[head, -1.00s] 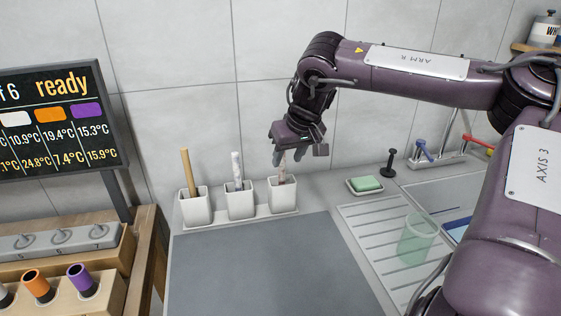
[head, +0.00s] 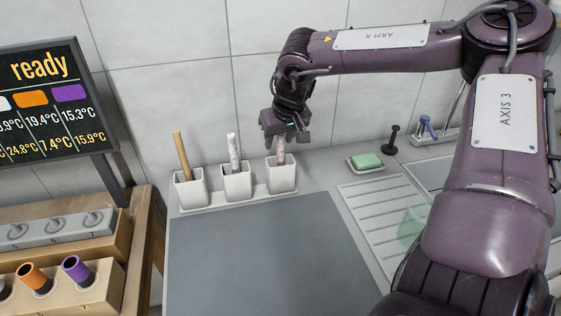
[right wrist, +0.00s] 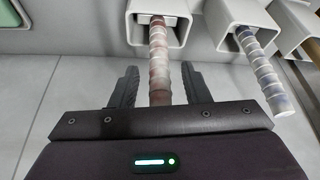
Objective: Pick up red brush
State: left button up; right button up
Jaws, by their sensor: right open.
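The reddish-brown, pale-banded brush handle (head: 281,150) stands in the rightmost of the white holders in the head view; I take it for the red brush. Its lower end is hidden in the holder. My right gripper (head: 288,139) is open above that holder, at the top of the handle. In the right wrist view the handle (right wrist: 159,50) runs between the two spread fingers of my right gripper (right wrist: 159,72), with visible gaps on both sides. My left gripper is not in view.
Two other holders stand to the left, with a tan handle (head: 181,155) and a grey-white handle (head: 232,150). A green soap (head: 367,161) lies on a dish to the right. A grey mat (head: 265,255) in front is clear. The tiled wall is close behind.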

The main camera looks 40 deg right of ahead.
jog(key=shift+w+f, duration=0.1)
jog(key=shift+f, duration=0.05)
grip_shut()
dwell(0.4)
